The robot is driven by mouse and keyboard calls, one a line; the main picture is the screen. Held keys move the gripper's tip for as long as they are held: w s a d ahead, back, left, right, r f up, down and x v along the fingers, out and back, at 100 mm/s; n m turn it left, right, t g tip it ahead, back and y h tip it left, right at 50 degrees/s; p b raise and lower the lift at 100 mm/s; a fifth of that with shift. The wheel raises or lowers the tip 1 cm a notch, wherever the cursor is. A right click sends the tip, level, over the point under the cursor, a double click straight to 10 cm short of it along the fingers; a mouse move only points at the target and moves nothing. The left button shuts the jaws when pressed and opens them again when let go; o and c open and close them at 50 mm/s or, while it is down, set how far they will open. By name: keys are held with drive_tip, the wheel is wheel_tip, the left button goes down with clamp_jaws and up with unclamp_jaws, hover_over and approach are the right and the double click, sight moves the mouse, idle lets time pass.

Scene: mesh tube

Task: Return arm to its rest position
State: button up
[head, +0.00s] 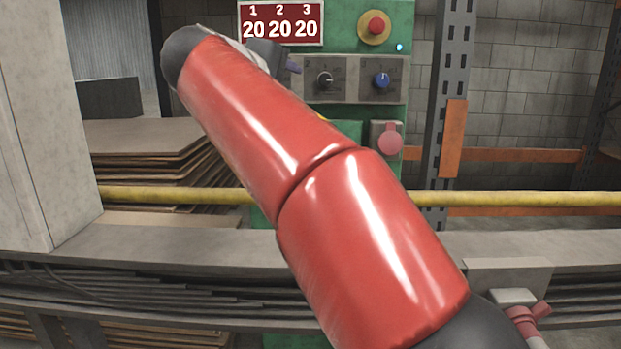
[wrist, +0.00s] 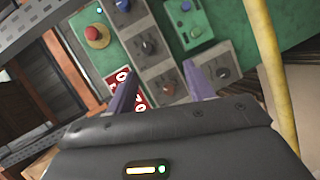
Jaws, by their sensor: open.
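My red arm crosses the head view from lower right to upper left. My gripper (wrist: 161,69) shows in the wrist view as two purple fingers standing apart, with nothing between them. In the head view most of the gripper is hidden behind the arm; one purple fingertip shows in front of the green control panel (head: 345,30). The panel, with its knobs, also fills much of the wrist view beyond the fingers (wrist: 180,12). I cannot tell the exact gap between fingers and panel.
A yellow rail (head: 520,198) runs across, above a grey ledge (head: 170,247). A pale pillar (head: 40,120) stands left; stacked boards (head: 150,140) lie behind.

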drive_tip(key=s+d+f+m+g+y+p, duration=0.1)
drive_tip(key=s+d+f+m+g+y, duration=0.2)
drive_tip(key=d+f, duration=0.5)
drive_tip(key=s+d+f+m+g, duration=0.1)
drive_tip(key=s+d+f+g, duration=0.1)
drive_tip(key=s+d+f, duration=0.6)
drive_tip(key=s+d+f+m+g+y, duration=0.1)
drive_tip(key=s+f+m, duration=0.2)
drive_tip(key=s+f, duration=0.6)
drive_tip(key=s+d+f+m+g+y+p, duration=0.1)
drive_tip(key=s+d+f+m+g+y, duration=0.1)
drive_tip(key=s+f, duration=0.6)
wheel_tip(320, 180, down, 3)
drive_tip(key=shift+s+d+r+m+g, duration=0.1)
drive_tip(key=shift+s+d+m+g, duration=0.25)
drive_tip(key=shift+m, duration=0.55)
drive_tip(key=shift+a, duration=0.1)
